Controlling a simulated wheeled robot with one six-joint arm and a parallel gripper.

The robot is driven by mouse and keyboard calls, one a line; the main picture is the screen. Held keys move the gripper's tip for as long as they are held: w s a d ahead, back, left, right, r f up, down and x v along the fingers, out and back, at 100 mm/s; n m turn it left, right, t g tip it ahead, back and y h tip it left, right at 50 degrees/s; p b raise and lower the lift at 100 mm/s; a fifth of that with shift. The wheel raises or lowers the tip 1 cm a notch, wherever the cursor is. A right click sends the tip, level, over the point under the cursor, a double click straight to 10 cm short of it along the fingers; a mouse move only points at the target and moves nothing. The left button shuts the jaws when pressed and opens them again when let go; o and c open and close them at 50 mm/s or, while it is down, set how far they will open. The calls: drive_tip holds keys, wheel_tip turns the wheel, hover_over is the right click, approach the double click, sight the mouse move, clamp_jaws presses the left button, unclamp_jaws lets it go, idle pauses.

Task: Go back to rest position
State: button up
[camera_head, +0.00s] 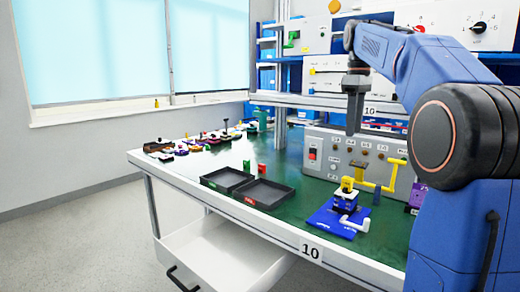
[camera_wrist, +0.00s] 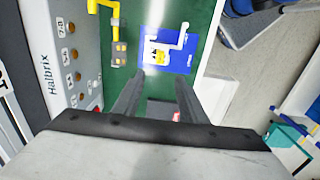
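My gripper (camera_head: 354,128) hangs pointing down above the green workbench, in front of the shelf panels. In the wrist view my gripper (camera_wrist: 159,80) shows two dark fingers apart with nothing between them. A rotary switch with a black knob (camera_head: 478,28) sits on a white panel at the upper right of the head view, away from my gripper. The knob is small there, so its exact setting is hard to read.
A blue mat (camera_head: 325,222) carries a small device with a white crank; the mat also shows in the wrist view (camera_wrist: 181,62). A yellow fixture (camera_head: 390,180) stands behind it. Black trays (camera_head: 263,193), a grey control panel (camera_head: 320,180) and an open drawer (camera_head: 215,255) are nearby.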

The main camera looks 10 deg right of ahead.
drive_tip(key=s+a+f+m+t, duration=0.1)
drive_tip(key=s+a+f, duration=0.4)
drive_tip(key=s+f, duration=0.5)
drive_tip(key=s+a+f+m+t, duration=0.2)
drive_tip(key=s+a+f+m, duration=0.2)
drive_tip(key=s+f, duration=0.6)
drive_tip(key=s+a+f+m+t, duration=0.1)
drive_tip(key=s+a+f+m, duration=0.1)
drive_tip(key=s+a+f, duration=0.4)
drive_tip(key=s+f, duration=0.4)
drive_tip(key=f, duration=0.3)
drive_tip(key=shift+a+m+t, duration=0.3)
drive_tip(key=shift+a+t, duration=0.1)
drive_tip(key=shift+s, duration=0.1)
